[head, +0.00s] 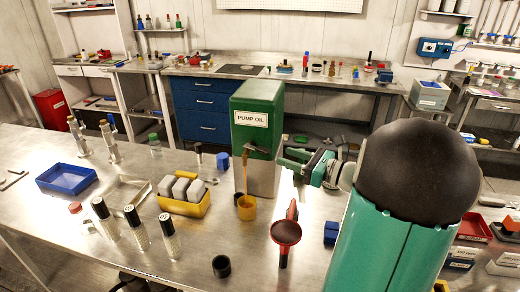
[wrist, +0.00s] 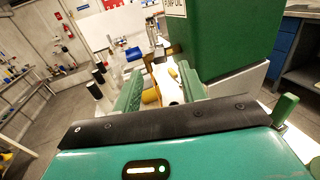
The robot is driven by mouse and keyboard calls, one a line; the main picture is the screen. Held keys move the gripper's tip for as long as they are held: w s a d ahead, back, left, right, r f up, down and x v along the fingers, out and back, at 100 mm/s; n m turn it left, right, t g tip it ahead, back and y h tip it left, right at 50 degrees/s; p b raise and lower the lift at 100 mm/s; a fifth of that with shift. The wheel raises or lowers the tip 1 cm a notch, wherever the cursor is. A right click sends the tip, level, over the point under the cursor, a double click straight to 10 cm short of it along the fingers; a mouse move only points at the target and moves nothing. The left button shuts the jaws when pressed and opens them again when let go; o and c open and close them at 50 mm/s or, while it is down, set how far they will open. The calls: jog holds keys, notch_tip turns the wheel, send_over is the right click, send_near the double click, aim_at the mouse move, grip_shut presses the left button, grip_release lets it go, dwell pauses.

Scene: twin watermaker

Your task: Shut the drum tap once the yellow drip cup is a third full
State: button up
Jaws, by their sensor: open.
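The green PUMP OIL drum (head: 258,112) stands upright on the metal bench. My gripper (head: 290,162) is open and empty, just right of the tap. In the wrist view, the tap (wrist: 164,52) and the yellow cup (wrist: 150,96) show beyond and between my open fingers (wrist: 160,85), apart from them.
A red funnel-like tool (head: 286,232) and a black cup (head: 221,266) stand in front. A yellow tray (head: 181,208) with grey blocks is left of the cup. Several dark-capped bottles (head: 135,228) and a blue tray (head: 66,177) are further left. The bench between cup and funnel is clear.

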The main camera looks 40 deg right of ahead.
aim_at(270, 152)
jog(key=x, duration=0.9)
jog(key=shift+w+a, duration=0.1)
jog(key=shift+w, duration=0.05)
grip_shut()
